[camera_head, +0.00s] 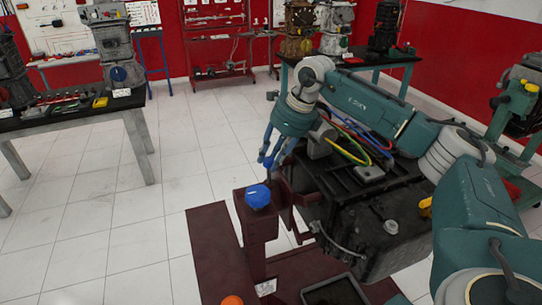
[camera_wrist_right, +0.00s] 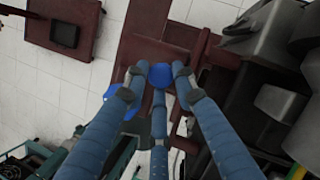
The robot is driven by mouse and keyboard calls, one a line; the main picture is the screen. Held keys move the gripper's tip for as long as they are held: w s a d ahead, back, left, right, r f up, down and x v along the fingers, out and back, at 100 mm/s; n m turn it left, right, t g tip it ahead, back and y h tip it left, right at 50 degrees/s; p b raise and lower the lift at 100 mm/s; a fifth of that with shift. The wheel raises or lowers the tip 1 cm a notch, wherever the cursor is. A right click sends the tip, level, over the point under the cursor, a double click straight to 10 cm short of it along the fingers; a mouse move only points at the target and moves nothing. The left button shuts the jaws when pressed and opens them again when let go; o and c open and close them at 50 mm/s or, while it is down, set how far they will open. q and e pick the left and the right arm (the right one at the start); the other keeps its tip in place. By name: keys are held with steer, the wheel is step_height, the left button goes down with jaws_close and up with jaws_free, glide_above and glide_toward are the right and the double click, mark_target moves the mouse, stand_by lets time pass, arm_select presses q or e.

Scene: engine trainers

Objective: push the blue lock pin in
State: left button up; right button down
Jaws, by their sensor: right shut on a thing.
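My right gripper (camera_head: 268,162) reaches down at the far side of the dark red post of the engine stand. In the right wrist view its three fingers (camera_wrist_right: 160,82) are closed around a small blue piece, which looks like the blue lock pin (camera_wrist_right: 160,73), against the dark red stand. In the head view the pin is hidden behind the fingers and post. A larger blue knob (camera_head: 258,196) sits on top of the post, and part of it shows beside the fingers in the wrist view (camera_wrist_right: 121,106). My left gripper is not in view.
A dark engine block (camera_head: 375,220) with coloured hoses stands right of the post. The dark red stand (camera_head: 222,245) has an orange knob (camera_head: 232,300) at the bottom. A tool table (camera_head: 75,115) is at left, another table (camera_head: 385,60) behind. White floor lies open between.

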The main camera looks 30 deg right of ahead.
step_height(320, 180, down, 4)
steer(key=b, duration=0.3)
steer(key=shift+w, duration=0.15)
steer(key=c, duration=1.7)
jaws_free()
steer(key=shift+o, duration=1.2)
steer(key=shift+w+f, duration=0.2)
steer(key=shift+s+r, duration=0.15)
steer(key=shift+r, duration=0.2)
steer(key=v, duration=1.1)
